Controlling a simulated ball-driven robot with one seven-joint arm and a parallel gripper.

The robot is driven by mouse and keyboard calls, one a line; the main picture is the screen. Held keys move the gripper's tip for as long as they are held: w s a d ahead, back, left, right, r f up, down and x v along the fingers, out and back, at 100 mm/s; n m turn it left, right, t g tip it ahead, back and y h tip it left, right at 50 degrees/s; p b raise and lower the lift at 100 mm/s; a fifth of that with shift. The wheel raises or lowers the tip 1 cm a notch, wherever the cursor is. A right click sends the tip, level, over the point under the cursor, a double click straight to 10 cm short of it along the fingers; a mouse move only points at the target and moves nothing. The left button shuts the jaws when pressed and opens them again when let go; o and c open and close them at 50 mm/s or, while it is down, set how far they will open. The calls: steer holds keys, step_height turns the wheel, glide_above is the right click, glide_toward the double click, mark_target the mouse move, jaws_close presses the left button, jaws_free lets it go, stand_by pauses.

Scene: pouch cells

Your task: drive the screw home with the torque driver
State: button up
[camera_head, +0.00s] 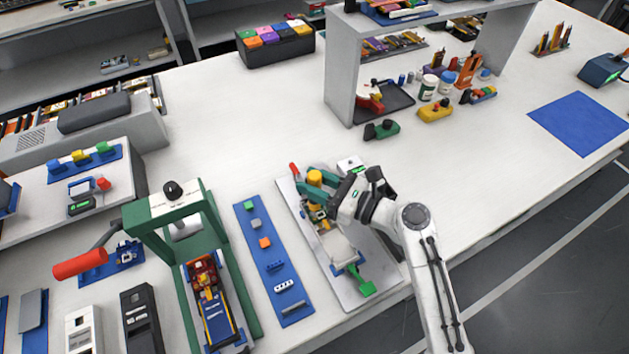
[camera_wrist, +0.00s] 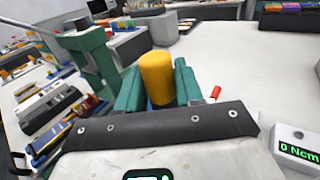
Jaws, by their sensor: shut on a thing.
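My gripper (camera_head: 316,192) is over the upper part of a white plate (camera_head: 346,284). Its teal fingers are shut on a yellow cylindrical handle, which I take to be the torque driver (camera_head: 315,177). In the wrist view the yellow handle (camera_wrist: 157,76) stands between the two fingers (camera_wrist: 158,92). The driver's lower end and the screw are hidden or too small to make out. A pale pouch cell (camera_head: 330,246) lies in a fixture on the plate, below my gripper. A white readout box (camera_wrist: 296,148) shows 0 Ncm in the wrist view.
A green press (camera_head: 239,277) with a red-handled lever stands left of the plate. Between them lies a blue strip (camera_head: 273,262) with small parts. A green clamp tab (camera_head: 366,289) is at the plate's near end. A white shelf (camera_head: 342,75) stands behind. The table's right middle is clear.

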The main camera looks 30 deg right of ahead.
mark_target(315, 174)
steer(key=shift+f+b, duration=0.3)
steer(key=shift+f, duration=0.4)
stand_by(1.0)
steer(key=shift+f+p, duration=0.2)
steer(key=shift+p, duration=0.75)
stand_by(1.6)
steer(key=shift+r+p, duration=2.05)
steer(key=shift+r, duration=1.5)
